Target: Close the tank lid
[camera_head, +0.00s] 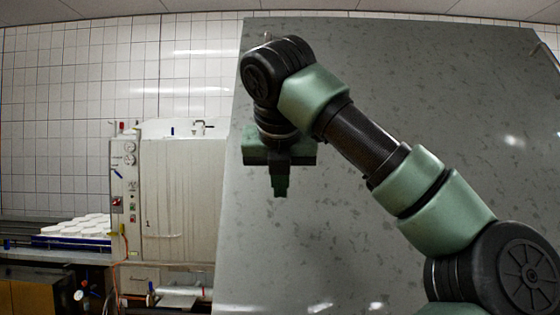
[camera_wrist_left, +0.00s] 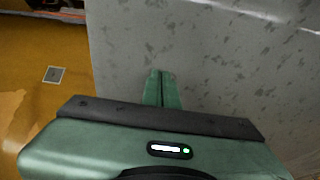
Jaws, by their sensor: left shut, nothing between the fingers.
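A large grey mottled panel (camera_head: 400,230), which looks like the tank lid, fills the middle and right of the head view and stands steeply raised. In the left wrist view a grey mottled surface (camera_wrist_left: 230,60) lies beyond the fingers; I cannot tell whether it is the lid or the tank wall. My left gripper (camera_head: 280,192) is shut and empty, pointing down in front of the panel's left part. Its closed green fingers also show in the left wrist view (camera_wrist_left: 161,75). Contact with the panel cannot be made out. My right gripper is not in view.
A worn pale machine cabinet (camera_head: 180,200) with gauges and a red switch stands to the left. White moulds (camera_head: 85,226) sit on a blue tray at the far left. A tan floor with a small drain plate (camera_wrist_left: 54,75) shows beside the grey surface.

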